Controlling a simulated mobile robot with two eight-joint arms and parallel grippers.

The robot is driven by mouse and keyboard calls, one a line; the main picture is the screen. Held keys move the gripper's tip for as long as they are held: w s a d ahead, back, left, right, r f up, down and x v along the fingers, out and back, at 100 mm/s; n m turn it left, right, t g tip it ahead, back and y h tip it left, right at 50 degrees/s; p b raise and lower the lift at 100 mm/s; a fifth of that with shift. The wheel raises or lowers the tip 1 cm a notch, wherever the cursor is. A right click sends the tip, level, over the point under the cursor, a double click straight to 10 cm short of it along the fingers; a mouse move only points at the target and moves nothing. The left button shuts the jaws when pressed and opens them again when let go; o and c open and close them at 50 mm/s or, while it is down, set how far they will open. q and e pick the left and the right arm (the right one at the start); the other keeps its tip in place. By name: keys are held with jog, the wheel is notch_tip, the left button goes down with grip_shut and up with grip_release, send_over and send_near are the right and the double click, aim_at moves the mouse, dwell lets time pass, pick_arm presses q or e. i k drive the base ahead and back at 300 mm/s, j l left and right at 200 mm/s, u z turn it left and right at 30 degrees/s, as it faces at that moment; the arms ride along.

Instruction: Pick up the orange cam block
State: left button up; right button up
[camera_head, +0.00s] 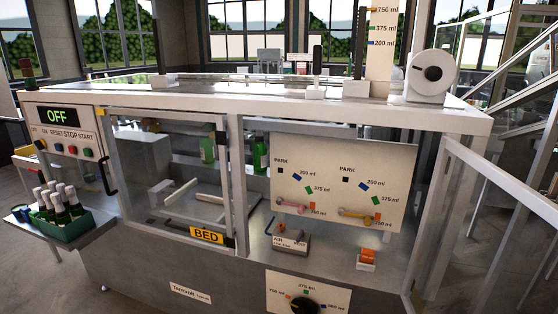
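An orange block (367,256), which looks like the cam block, sits on the grey machine deck (330,265) at the right of the machine. It is below the white panel (342,188) with PARK, 200, 375 and 750 ml marks. A pale band shows on its front; finer detail is too small to tell. Neither of my grippers is in view.
A clear door (505,225) stands open at the right. An AIR valve box (290,240) is left of the block. A dial plate (306,297) is on the front face. A green crate of bottles (65,226) stands at the left. The display reads OFF (57,116).

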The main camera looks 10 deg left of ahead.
aim_at(367, 256)
jog(key=z, duration=0.95)
jog(key=u, duration=0.55)
jog(key=i+j+u, duration=0.15)
jog(key=u, duration=0.2)
jog(key=i+j+u, duration=0.1)
jog(key=i+u, duration=0.35)
jog(key=u, duration=0.2)
